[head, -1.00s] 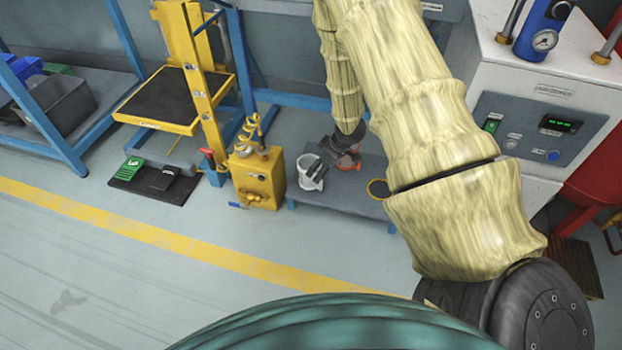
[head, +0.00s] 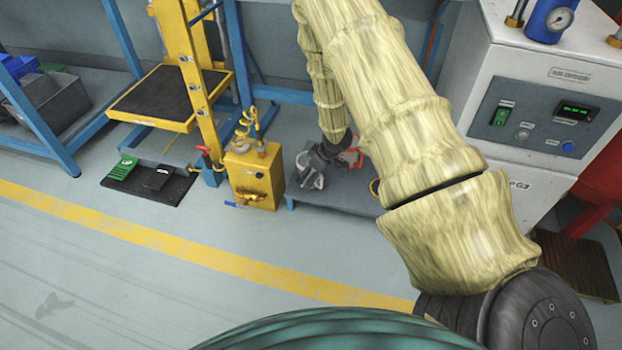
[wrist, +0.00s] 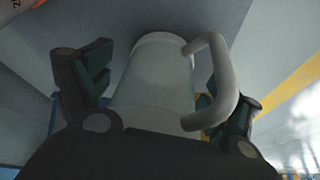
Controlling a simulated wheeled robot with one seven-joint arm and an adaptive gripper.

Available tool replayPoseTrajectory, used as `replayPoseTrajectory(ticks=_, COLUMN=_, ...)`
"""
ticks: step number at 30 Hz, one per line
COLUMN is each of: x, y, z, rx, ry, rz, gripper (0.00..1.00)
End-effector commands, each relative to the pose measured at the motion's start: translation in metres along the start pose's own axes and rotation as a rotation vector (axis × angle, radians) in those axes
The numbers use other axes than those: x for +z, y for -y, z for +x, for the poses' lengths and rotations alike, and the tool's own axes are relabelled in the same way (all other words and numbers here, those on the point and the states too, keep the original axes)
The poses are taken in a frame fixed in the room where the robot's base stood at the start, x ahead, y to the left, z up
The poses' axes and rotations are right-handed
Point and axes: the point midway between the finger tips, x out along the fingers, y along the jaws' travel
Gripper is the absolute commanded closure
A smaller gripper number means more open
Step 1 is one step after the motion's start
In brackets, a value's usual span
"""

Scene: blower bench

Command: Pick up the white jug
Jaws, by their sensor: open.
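The white jug (wrist: 155,82) fills the middle of the wrist view, with its looped handle (wrist: 228,85) on the right. In the head view it is mostly hidden behind my gripper (head: 312,170) at the left end of a low blue-grey platform (head: 335,200). My gripper is open in the wrist view (wrist: 165,100). One dark green-padded finger is left of the jug body. The other is on the right, partly behind the handle. Whether either finger touches the jug cannot be told.
A yellow box unit (head: 255,177) with a coiled hose stands just left of the platform. An orange-red item (head: 352,157) is right of my gripper. A grey machine cabinet (head: 545,90) stands at the right. The floor in front is clear.

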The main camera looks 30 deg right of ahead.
Motion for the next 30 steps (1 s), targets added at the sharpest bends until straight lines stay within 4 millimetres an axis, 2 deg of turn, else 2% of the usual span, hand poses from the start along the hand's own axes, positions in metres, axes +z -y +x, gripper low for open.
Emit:
replayPoseTrajectory(ticks=9, x=-0.0004, y=0.0000, z=0.0038, rx=0.000, ry=0.000, rz=0.000, gripper=0.11)
replayPoseTrajectory(ticks=15, x=-0.0002, y=0.0000, z=0.0038, rx=0.000, ry=0.000, rz=0.000, gripper=0.46)
replayPoseTrajectory(ticks=16, x=-0.0002, y=0.0000, z=0.0039, rx=0.000, ry=0.000, rz=0.000, gripper=0.48)
replayPoseTrajectory(ticks=30, x=-0.0010, y=0.0002, z=0.0015, rx=0.000, ry=0.000, rz=0.001, gripper=0.49)
